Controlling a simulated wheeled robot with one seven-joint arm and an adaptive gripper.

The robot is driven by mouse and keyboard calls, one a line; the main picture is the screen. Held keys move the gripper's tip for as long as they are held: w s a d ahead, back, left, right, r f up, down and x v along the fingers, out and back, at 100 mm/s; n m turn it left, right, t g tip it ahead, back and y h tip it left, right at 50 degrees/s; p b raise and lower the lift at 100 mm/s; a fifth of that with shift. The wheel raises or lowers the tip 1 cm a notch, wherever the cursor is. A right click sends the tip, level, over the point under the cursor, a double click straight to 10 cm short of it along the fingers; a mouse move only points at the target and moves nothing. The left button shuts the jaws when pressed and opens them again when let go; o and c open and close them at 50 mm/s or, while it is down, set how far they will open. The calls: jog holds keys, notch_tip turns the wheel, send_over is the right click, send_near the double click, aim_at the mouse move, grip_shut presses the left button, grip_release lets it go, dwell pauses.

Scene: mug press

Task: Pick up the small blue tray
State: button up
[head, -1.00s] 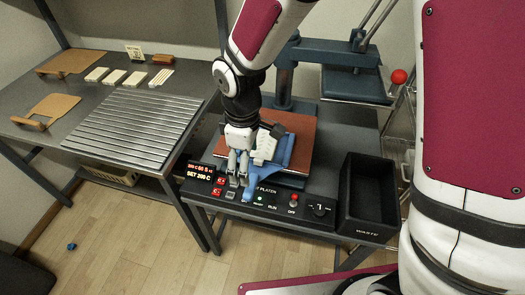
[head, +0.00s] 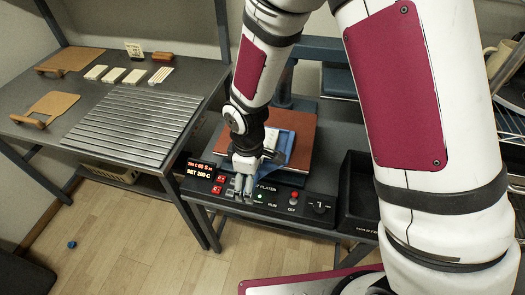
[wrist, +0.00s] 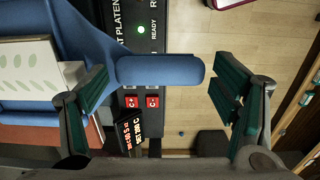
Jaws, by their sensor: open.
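The small blue tray (head: 286,146) lies on the red-brown plate of the press, partly hidden behind my gripper in the head view. In the wrist view its flat body (wrist: 72,38) is at the left, and its rounded handle reaches right, into the space between my fingers. A pale item with green leaf marks (wrist: 28,72) lies on the tray. My gripper (head: 243,190) is over the front edge of the press. In the wrist view my gripper (wrist: 160,84) is open, one finger on each side of the handle's end, with a clear gap at the right finger.
The control panel (head: 276,200) with lit displays and buttons is just below my gripper. The black waste bin (head: 357,200) stands at the right, partly behind my arm. A ribbed metal surface (head: 135,124) is on the left bench. The floor in front is mostly clear.

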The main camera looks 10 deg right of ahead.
jog(key=c, duration=1.1)
jog(key=shift+r, duration=0.15)
